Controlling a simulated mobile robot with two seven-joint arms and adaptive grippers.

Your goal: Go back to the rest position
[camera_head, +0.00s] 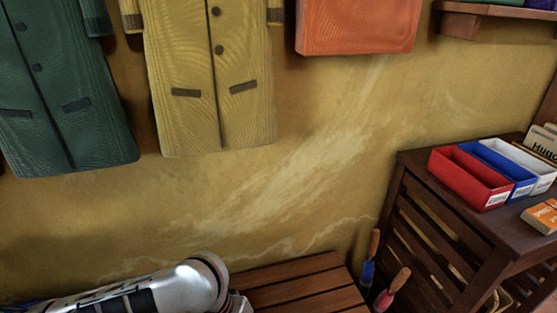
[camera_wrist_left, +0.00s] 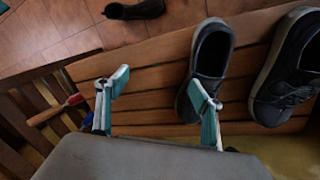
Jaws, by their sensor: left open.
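My left gripper (camera_wrist_left: 162,93) is open in the left wrist view, with its two teal-tipped fingers spread apart and nothing between them. A dark shoe with a pale sole (camera_wrist_left: 212,55) lies on the slatted wooden bench (camera_wrist_left: 150,55), beyond the right finger, which overlaps its near part in the picture. I cannot tell whether they touch. In the head view my left arm enters at the bottom left, and its fingers are hidden. My right gripper is in neither view.
A second dark shoe (camera_wrist_left: 288,70) lies farther right on the bench, and a dark shoe (camera_wrist_left: 135,10) sits on the tiled floor. In the head view, the bench (camera_head: 295,283) adjoins a slatted cabinet (camera_head: 432,185) carrying red (camera_head: 470,180) and blue boxes. Coats (camera_head: 210,80) hang above.

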